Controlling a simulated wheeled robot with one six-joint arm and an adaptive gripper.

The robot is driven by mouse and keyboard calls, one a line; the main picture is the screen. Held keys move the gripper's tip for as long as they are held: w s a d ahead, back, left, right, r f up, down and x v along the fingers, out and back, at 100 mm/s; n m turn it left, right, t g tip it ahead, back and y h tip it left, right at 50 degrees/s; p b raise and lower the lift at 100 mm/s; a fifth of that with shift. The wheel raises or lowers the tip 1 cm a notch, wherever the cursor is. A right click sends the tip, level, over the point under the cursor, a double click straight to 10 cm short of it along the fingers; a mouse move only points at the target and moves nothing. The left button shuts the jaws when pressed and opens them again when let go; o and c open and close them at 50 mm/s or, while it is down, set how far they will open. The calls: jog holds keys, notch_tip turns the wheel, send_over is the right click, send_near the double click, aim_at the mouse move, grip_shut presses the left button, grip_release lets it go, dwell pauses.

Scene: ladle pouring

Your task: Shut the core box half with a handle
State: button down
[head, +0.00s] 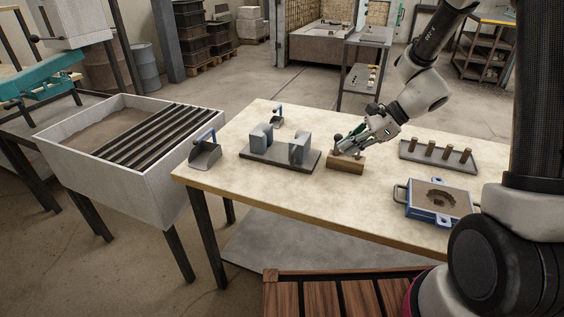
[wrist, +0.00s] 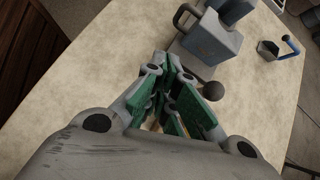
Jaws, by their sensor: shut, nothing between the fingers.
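The core box stands on a dark base plate (head: 252,157) on the table. Its two grey halves, the left half (head: 262,136) and the right half (head: 300,148), are upright with a gap between them. In the wrist view the nearer half (wrist: 212,45) shows with a dark loop handle (wrist: 184,16) on its side. My gripper (head: 350,141) is to the right of the core box, above a wooden block (head: 346,164), apart from both halves. Its green-padded fingers (wrist: 174,100) are together and empty. A dark round knob (wrist: 213,91) shows beside the fingertips.
A metal scoop (head: 205,155) lies at the table's left edge, and a smaller one (head: 277,115) behind the core box. A tray with several pegs (head: 462,160) and a blue-framed sand mould (head: 438,201) lie to the right. The table front is clear.

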aim_at(298, 150)
jog(key=shift+m, duration=0.9)
jog(key=x, duration=1)
jog(key=shift+w+a+r, duration=0.1)
jog(key=shift+w+a, duration=0.25)
jog(key=shift+a, duration=0.2)
jog(key=shift+w+a+r, duration=0.15)
jog(key=shift+w+a, duration=0.05)
jog(key=shift+a, duration=0.9)
jog(key=shift+w+a, duration=0.2)
jog(key=shift+a, duration=0.4)
jog(key=a, duration=0.1)
jog(key=w+a, duration=0.1)
jog(key=a, duration=0.2)
jog(key=shift+w+a, duration=0.35)
jog(key=shift+w, duration=0.05)
jog(key=shift+r, duration=0.1)
